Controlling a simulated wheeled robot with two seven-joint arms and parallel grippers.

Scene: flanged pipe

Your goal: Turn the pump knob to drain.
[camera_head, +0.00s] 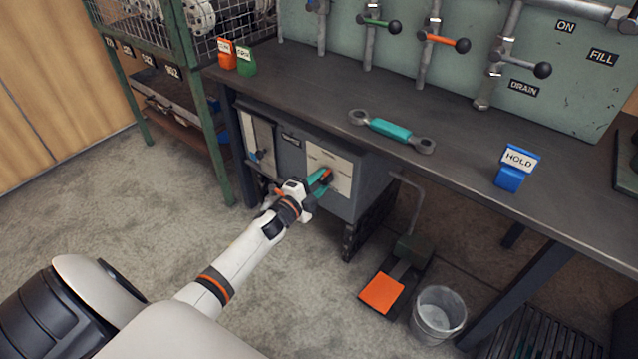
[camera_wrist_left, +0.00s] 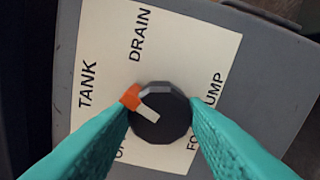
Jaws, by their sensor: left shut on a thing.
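The pump knob (camera_wrist_left: 160,112) is black with a white line and an orange tip. It sits on a pale label plate (camera_wrist_left: 175,55) whose readable words include TANK, DRAIN and PUMP; other words are partly covered. The pointer aims up and left in the left wrist view, between TANK and DRAIN. My left gripper (camera_head: 320,180) is at the grey box under the bench, its teal fingers (camera_wrist_left: 160,120) shut on the knob from both sides. In the head view the knob is mostly hidden, with orange showing at the fingertips. My right gripper is out of view.
The grey box (camera_head: 345,205) hangs below the workbench (camera_head: 300,95). A pedal with an orange pad (camera_head: 382,294) and a bucket (camera_head: 438,315) stand to the right. A green wire rack (camera_head: 185,60) stands left. A teal-handled wrench (camera_head: 390,130) lies on the bench.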

